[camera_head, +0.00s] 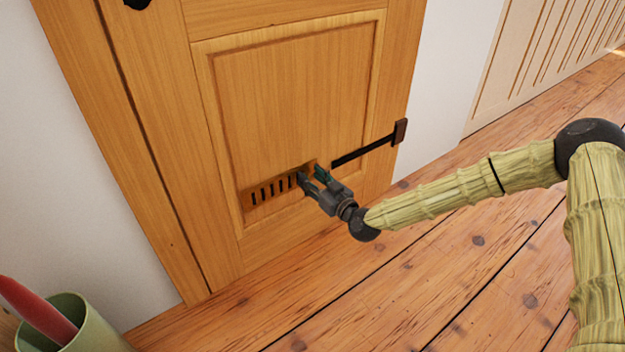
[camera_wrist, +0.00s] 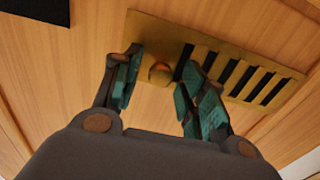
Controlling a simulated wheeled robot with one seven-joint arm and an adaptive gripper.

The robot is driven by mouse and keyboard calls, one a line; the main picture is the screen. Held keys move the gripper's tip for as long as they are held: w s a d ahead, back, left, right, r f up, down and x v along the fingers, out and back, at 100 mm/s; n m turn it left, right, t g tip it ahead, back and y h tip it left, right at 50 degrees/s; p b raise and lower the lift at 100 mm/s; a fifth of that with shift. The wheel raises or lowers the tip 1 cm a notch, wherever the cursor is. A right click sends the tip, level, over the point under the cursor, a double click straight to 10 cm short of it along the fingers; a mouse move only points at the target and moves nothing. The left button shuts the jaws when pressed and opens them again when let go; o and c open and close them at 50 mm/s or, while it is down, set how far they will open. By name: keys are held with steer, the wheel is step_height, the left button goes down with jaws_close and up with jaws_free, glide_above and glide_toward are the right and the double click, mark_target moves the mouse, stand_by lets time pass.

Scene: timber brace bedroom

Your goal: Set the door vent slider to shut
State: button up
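The brass door vent (camera_head: 249,200) is set low in the wooden door (camera_head: 290,90). Its dark slots show open, to the left of my gripper in the head view and to the right in the wrist view (camera_wrist: 207,42). A round brass slider knob (camera_wrist: 160,72) stands out from the plate beside the slots. My gripper (camera_head: 311,174) is at the vent's right end in the head view. In the wrist view its teal-padded fingers (camera_wrist: 158,62) are apart, one on each side of the knob, with visible gaps. The knob is hidden in the head view.
A black strap hinge (camera_head: 363,151) crosses the door to the right of the vent. A green cup (camera_head: 95,325) holding a red object (camera_head: 35,312) stands at the lower left. The plank floor (camera_head: 400,285) before the door is clear.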

jaws_close()
steer(key=shift+w+d+r+p, duration=0.1)
steer(key=shift+w+d+p, duration=0.3)
steer(key=shift+d+p, duration=0.15)
steer(key=shift+w+d, duration=0.2)
steer(key=shift+d, duration=0.15)
steer(key=shift+o, duration=0.8)
jaws_free()
steer(key=shift+s, duration=0.1)
steer(key=v, duration=1.1)
steer(key=shift+s+d, duration=0.25)
steer(key=shift+s, duration=0.05)
steer(key=shift+f, duration=0.2)
